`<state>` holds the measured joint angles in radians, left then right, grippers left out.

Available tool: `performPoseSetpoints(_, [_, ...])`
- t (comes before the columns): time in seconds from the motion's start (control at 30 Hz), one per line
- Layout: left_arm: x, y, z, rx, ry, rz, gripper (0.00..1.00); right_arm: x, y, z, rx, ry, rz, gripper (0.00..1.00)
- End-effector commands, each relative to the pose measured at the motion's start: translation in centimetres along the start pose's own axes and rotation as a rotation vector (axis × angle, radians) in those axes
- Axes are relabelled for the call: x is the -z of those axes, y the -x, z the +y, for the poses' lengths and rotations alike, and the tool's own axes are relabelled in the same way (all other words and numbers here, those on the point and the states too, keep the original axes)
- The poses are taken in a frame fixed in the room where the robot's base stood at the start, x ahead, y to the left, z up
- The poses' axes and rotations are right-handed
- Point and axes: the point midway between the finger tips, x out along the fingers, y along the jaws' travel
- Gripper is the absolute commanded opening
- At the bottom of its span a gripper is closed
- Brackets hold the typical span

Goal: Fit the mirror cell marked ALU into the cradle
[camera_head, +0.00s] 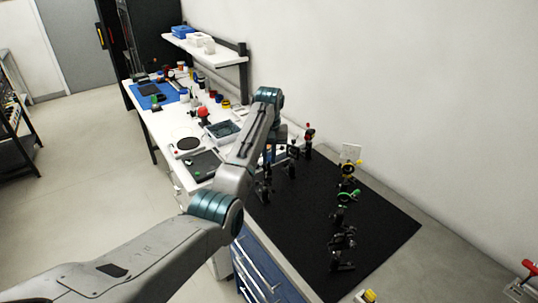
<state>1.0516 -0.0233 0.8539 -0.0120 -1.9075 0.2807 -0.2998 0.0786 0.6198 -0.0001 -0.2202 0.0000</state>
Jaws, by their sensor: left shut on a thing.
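My left arm reaches in from the lower left and bends over the black breadboard (385,225). My left gripper (269,153) is small and partly hidden by my own forearm near the board's far left edge. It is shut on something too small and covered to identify. Another dark mount (264,190) stands beside my forearm. I cannot read an ALU mark or tell which mount is the cradle. My right gripper is not in view.
A white bench (160,124) runs to the back left with a grey tray (222,130), a round dark plate (187,144) and several small items. A shelf (208,54) is above it. The board's right part is clear.

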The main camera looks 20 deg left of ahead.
Motion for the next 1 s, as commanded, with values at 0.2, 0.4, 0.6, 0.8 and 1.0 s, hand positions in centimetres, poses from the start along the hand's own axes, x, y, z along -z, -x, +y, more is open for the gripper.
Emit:
performPoseSetpoints(0.2, [-0.01, -0.02, 0.02, 0.0, 0.0, 0.0, 0.0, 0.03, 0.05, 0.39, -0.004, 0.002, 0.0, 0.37])
performPoseSetpoints(0.4, [-0.02, -0.02, 0.02, 0.0, 0.0, 0.0, 0.0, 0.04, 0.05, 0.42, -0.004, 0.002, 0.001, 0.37])
performPoseSetpoints(0.6, [-0.05, -0.02, -0.03, 0.0, 0.0, -0.001, 0.0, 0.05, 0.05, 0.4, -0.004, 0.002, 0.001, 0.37])
performPoseSetpoints(0.8, [-0.05, -0.01, -0.04, 0.0, 0.0, -0.001, 0.0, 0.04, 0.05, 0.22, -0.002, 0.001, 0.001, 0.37])
performPoseSetpoints(1.0, [-0.01, -0.01, -0.03, 0.0, 0.0, 0.0, 0.0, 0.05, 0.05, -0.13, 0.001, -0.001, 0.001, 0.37])
